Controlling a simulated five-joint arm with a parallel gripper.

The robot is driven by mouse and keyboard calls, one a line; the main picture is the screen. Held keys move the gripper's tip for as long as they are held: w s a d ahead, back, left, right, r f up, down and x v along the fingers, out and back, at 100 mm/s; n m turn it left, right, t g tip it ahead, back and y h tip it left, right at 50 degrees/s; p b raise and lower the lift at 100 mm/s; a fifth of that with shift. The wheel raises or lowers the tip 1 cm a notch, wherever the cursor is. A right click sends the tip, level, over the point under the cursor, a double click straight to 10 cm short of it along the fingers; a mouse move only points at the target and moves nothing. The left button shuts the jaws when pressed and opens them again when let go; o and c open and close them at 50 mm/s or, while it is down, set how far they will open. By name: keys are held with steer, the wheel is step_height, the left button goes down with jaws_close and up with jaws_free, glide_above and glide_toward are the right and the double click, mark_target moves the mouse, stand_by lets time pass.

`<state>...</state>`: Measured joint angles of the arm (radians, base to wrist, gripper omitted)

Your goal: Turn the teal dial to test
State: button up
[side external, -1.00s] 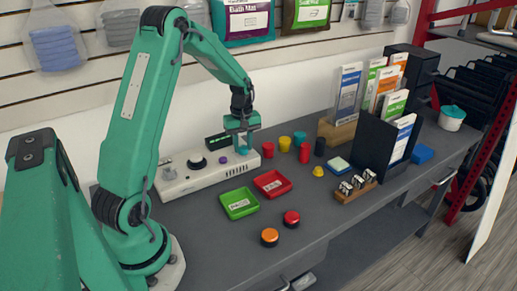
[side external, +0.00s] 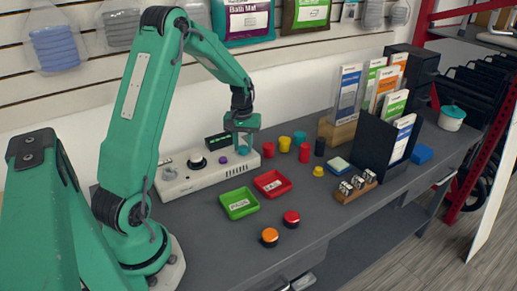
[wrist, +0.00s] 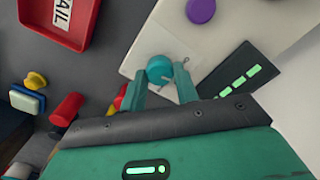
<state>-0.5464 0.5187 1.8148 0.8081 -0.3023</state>
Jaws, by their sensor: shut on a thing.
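The teal dial (wrist: 160,69) is a round knob on a white plate at the end of the white control panel (wrist: 135,62). My gripper (wrist: 161,85) has its two teal fingers at either side of the dial and is shut on it. In the side external view, my gripper (side external: 242,141) points down over the right end of the panel (side external: 190,182), and the teal dial (side external: 243,150) shows low between the fingers. The marks around the dial are too small to read, so I cannot tell its setting.
A purple knob (wrist: 201,10) and a black dial (side external: 197,162) are on the same panel. A dark display (wrist: 238,72) with green bars stands close behind the dial. Red (side external: 272,183) and green (side external: 239,204) trays lie in front. Several coloured cylinders stand to the right.

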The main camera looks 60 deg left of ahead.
mark_target(243, 147)
steer(key=shift+m, duration=1.4)
steer(key=o, duration=1)
steer(key=shift+c, duration=0.2)
steer(key=shift+r, duration=0.15)
steer(key=shift+r, duration=3.8)
